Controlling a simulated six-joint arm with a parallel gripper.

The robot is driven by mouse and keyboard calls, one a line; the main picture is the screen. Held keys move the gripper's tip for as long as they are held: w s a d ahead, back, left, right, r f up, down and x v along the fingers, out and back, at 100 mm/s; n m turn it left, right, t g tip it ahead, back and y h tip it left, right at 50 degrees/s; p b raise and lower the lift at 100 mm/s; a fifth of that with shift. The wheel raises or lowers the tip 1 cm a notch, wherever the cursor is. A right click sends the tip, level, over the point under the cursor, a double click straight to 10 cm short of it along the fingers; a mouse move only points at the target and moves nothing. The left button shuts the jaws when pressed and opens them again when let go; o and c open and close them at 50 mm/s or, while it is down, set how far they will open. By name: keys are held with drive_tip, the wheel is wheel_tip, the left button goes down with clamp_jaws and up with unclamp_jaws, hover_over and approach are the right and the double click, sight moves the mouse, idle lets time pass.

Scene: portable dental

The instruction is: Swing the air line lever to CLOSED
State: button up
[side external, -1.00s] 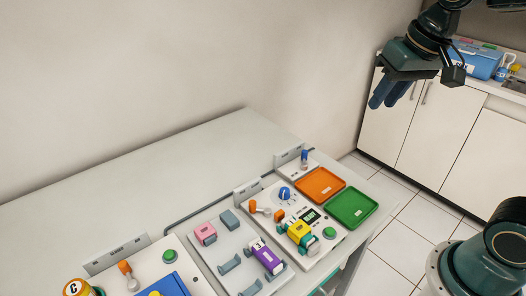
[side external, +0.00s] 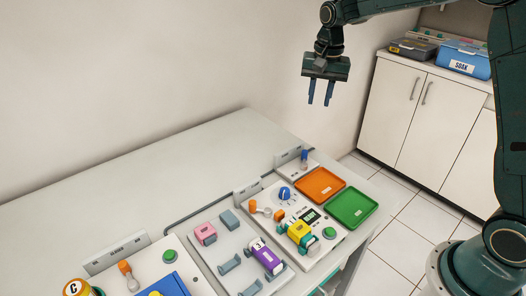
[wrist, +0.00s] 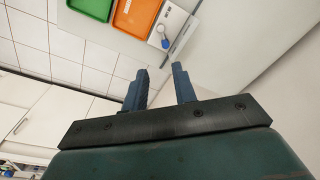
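My gripper (side external: 319,102) is open and empty, high above the back right of the table, fingers pointing down. In the wrist view its two blue fingers (wrist: 159,82) are apart with nothing between them. A small plate with an upright blue-handled lever (side external: 304,156) stands at the table's back right, with a label board behind it. It also shows near the top of the wrist view, where the blue lever (wrist: 166,42) lies beyond the fingers. Two orange-handled levers, one on the middle panel (side external: 253,207) and one on the left panel (side external: 125,268), also show. Their labels are too small to read.
An orange tray (side external: 337,177) and a green tray (side external: 370,198) lie right of the blue lever. Panels with a blue knob (side external: 285,194), yellow block (side external: 300,232) and purple block (side external: 267,258) fill the front. The table's back left is clear.

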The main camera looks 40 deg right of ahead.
drive_tip(key=m+g, duration=0.1)
drive_tip(key=m, duration=0.1)
hover_over(305, 151)
wheel_tip(305, 151, down, 7)
drive_tip(key=shift+f, duration=6.85)
drive_tip(key=shift+c, duration=0.2)
clamp_jaws()
